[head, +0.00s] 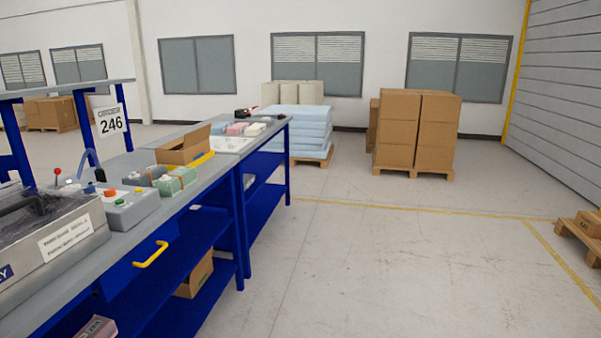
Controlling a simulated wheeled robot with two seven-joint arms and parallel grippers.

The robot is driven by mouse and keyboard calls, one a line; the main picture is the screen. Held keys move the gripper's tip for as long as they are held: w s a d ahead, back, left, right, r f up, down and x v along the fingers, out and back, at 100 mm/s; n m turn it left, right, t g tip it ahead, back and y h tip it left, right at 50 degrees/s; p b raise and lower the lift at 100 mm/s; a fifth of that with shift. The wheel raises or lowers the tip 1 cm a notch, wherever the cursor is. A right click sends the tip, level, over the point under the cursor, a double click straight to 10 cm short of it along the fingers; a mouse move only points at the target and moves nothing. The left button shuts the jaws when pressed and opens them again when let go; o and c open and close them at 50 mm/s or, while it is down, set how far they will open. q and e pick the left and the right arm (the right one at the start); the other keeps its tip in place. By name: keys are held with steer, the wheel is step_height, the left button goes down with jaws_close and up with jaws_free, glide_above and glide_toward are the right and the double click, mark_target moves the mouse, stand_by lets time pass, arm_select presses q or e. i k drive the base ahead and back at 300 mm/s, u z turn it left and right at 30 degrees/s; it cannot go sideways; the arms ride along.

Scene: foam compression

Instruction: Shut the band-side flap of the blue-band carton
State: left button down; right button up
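An open brown carton (180,156) stands on the workbench to the left, in the middle distance. One flap (196,136) stands up at its far right side. A yellow strip (201,160) shows along its right side. I cannot make out a blue band on it, and its other flaps are too small to tell apart. Neither of my grippers is in view.
The grey-topped blue workbench (200,185) runs along the left, with a control box (132,208) and green-grey blocks (177,181) near the carton. Stacked cartons (415,130) and blue foam sheets (297,130) stand behind.

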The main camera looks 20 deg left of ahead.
mark_target(190, 139)
steer(key=u, duration=1.1)
steer(key=i, duration=1)
steer(key=z, duration=0.55)
steer(key=i, duration=0.95)
steer(key=z, duration=0.45)
steer(key=i, duration=1.2)
steer(key=u, duration=0.55)
